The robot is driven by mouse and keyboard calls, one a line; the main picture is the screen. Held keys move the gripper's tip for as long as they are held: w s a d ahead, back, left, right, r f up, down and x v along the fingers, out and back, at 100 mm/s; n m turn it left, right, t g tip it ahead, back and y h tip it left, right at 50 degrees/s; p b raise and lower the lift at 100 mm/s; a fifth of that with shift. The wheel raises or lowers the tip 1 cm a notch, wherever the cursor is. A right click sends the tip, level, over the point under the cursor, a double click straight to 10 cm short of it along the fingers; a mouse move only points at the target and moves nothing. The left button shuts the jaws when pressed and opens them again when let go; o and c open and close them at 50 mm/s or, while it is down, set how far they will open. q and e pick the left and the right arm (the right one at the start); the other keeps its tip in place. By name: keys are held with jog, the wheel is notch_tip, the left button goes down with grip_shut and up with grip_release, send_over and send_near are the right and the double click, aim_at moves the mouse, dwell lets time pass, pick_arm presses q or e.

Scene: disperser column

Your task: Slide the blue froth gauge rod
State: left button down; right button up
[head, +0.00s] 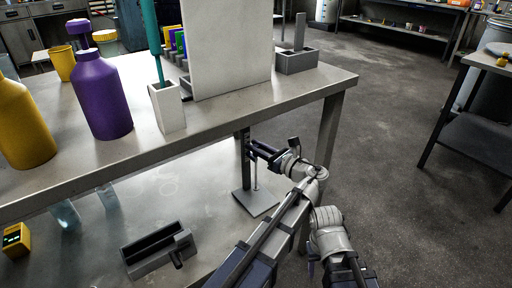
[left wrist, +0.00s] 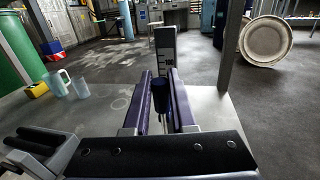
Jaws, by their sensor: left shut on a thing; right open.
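My left gripper (head: 258,150) reaches under the upper table top to a gauge stand with a flat grey base (head: 256,204) on the lower shelf. In the left wrist view, my left gripper (left wrist: 160,94) is shut on a dark blue upright piece (left wrist: 160,88), which I take to be the froth gauge rod. A grey scale plate (left wrist: 165,52) with dark marks and a number stands just behind it. In the head view the fingers hide the held part, and a thin rod shows below them. My right gripper does not show.
The upper table edge (head: 200,138) overhangs the stand, with a table leg (head: 328,135) to its right. A grey slotted block (head: 158,250) lies on the lower shelf to the left. Purple (head: 100,95) and yellow (head: 22,125) bottles stand on the top.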

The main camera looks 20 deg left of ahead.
dwell(0.8)
pick_arm(q)
notch_tip(320, 180, up, 9)
jog(key=p, duration=0.8)
jog(key=shift+f+p, duration=0.1)
jog(key=shift+p, duration=0.3)
jog(key=shift+f, duration=0.1)
jog(key=c, duration=0.7)
grip_release()
jog(key=shift+c, duration=0.2)
